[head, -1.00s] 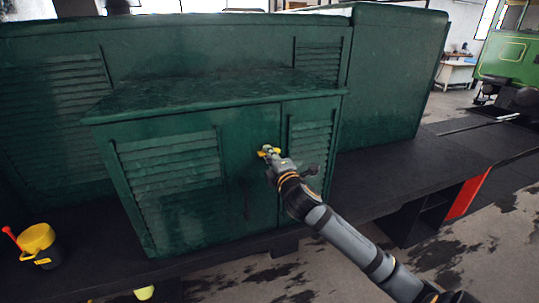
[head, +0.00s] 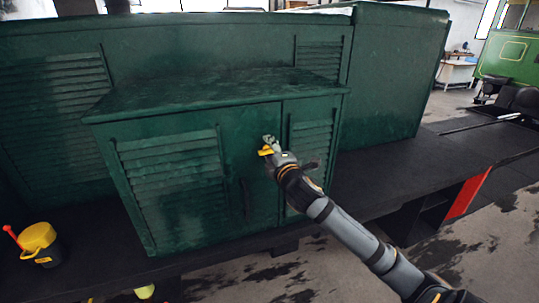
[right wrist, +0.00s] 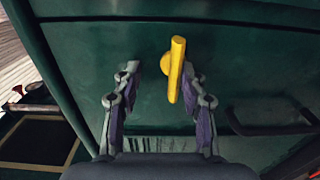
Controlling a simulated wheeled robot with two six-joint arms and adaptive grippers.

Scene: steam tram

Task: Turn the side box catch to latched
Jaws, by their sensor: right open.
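The yellow side box catch (head: 265,151) is on the green side box door, next to the upright seam. In the right wrist view its yellow lever (right wrist: 176,72) and round hub show against the door, the lever running nearly along the fingers. My right gripper (head: 270,146) is open at the catch. In the right wrist view the gripper (right wrist: 161,72) has its two fingers on either side of the lever, which is closer to the right finger. I cannot tell whether they touch. The fingers partly hide the catch in the head view. My left gripper is out of view.
The green side box (head: 200,95) has louvred panels and a dark door handle (head: 246,198) below the catch. A black and yellow bucket (head: 38,244) stands on the dark running board (head: 400,178) at the left. The board is clear at the right.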

